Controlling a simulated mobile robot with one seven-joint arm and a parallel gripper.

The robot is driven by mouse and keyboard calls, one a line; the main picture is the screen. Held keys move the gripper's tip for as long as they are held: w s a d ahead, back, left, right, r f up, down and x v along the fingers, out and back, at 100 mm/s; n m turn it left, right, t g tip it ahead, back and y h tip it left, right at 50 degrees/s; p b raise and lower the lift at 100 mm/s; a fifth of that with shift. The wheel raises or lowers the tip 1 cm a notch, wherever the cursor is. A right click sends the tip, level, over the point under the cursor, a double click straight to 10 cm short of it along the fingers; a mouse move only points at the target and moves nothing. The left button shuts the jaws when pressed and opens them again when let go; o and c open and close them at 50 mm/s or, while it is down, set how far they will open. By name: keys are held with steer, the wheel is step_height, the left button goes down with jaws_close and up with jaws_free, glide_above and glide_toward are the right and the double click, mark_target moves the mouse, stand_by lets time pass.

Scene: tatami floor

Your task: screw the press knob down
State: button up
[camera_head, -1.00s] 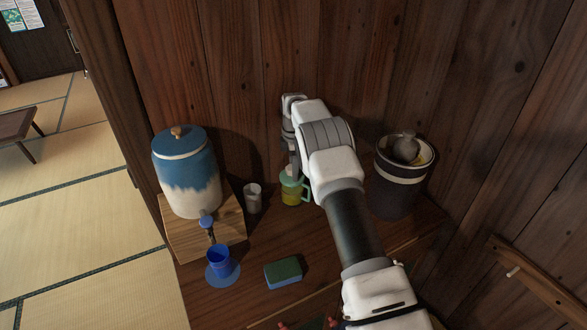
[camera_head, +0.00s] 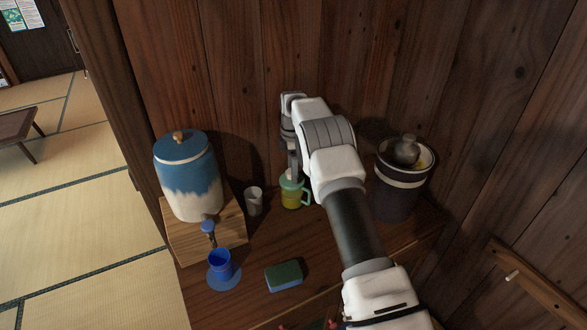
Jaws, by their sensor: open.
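A small jar with a green lid, a green handle and yellow-green contents (camera_head: 291,199) stands on the wooden counter near the back wall. It looks like the press. A pale knob seems to sit on top of its lid, mostly hidden by my gripper, so its height and thread do not show. My gripper (camera_head: 292,171) points down just above the lid, with its fingertips at the knob. It is open. I cannot tell whether the fingers touch the knob or stand around it.
A blue and cream dispenser (camera_head: 188,184) stands on a wooden stand (camera_head: 181,243) at left. A blue cup (camera_head: 220,262) is on a blue coaster, a grey cup (camera_head: 254,203) left of the jar, a sponge (camera_head: 284,276) in front. A dark crock (camera_head: 399,201) stands at right.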

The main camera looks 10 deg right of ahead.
steer(key=shift+w+d+r+p, duration=0.1)
steer(key=shift+r+p, duration=0.65)
steer(key=shift+r, duration=0.85)
steer(key=shift+d+r+p, duration=0.1)
steer(key=shift+r+p, duration=0.6)
steer(key=shift+r, duration=0.85)
steer(key=shift+r, duration=0.2)
steer(key=s+d+r+m+t, duration=0.1)
steer(key=s+r+m, duration=0.2)
steer(key=s+r, duration=0.35)
steer(key=s+r+m+t, duration=0.1)
steer(key=s+r+m, duration=0.25)
steer(key=r, duration=0.65)
steer(key=s+d+r+m+t, duration=0.1)
steer(key=s+r+m, duration=0.1)
steer(key=s+r, duration=0.55)
steer(key=s+r+m+t, duration=0.1)
steer(key=s+r+m, duration=0.2)
steer(key=s, duration=0.4)
steer(key=s+r+m, duration=0.2)
steer(key=s, duration=0.5)
steer(key=s+f+m+t, duration=0.1)
steer(key=s+f+m, duration=0.1)
steer(key=s, duration=0.4)
steer(key=s+d+f+m, duration=0.1)
steer(key=s+f+m, duration=0.1)
steer(key=s, duration=0.5)
steer(key=shift+s+f+m+t, duration=0.2)
steer(key=shift+f+m+t, duration=0.15)
steer(key=shift+m+t, duration=0.1)
